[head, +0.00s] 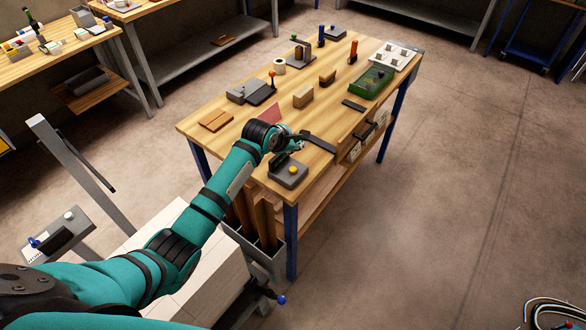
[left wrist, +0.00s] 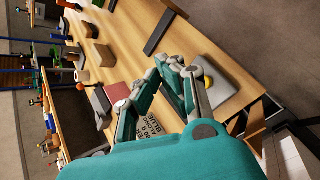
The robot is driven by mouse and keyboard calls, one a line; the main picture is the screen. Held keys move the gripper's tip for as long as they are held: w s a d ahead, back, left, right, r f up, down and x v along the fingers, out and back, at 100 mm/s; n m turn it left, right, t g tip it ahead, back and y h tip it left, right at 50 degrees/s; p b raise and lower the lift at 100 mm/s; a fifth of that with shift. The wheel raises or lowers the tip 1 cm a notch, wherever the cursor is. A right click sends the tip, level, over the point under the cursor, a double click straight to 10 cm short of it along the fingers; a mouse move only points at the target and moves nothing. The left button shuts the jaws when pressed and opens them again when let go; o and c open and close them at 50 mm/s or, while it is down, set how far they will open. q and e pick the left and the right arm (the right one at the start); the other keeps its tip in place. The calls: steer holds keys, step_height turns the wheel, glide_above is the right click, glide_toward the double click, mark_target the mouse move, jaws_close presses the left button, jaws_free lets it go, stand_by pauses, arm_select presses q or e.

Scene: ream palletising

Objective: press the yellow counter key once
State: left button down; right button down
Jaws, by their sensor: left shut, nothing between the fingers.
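The yellow counter key (head: 293,170) sits on top of a small grey counter box (head: 285,177) at the near corner of the wooden bench. In the left wrist view the key (left wrist: 208,82) is partly covered by my finger, and the grey box (left wrist: 232,88) lies just beyond it. My left gripper (head: 298,146) is over the bench beside the box, on its far side in the head view. Its fingers (left wrist: 172,66) are shut with nothing between them. I cannot tell whether they touch the key. My right gripper is out of view.
The bench (head: 235,122) also carries a dark flat bar (head: 318,142), a red card (head: 271,114), wooden blocks (head: 303,97) and a green tray (head: 371,82). A grey bin (head: 270,262) stands below the near edge.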

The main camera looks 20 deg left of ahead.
arm_select(q)
steer(key=b, duration=0.6)
glide_above(295, 170)
step_height(295, 170, down, 6)
steer(key=shift+w+a+f, duration=0.1)
steer(key=shift+f, duration=0.35)
steer(key=shift+f+b, duration=0.45)
steer(key=shift+f, duration=0.35)
steer(key=shift+f, duration=0.2)
steer(key=shift+f, duration=0.25)
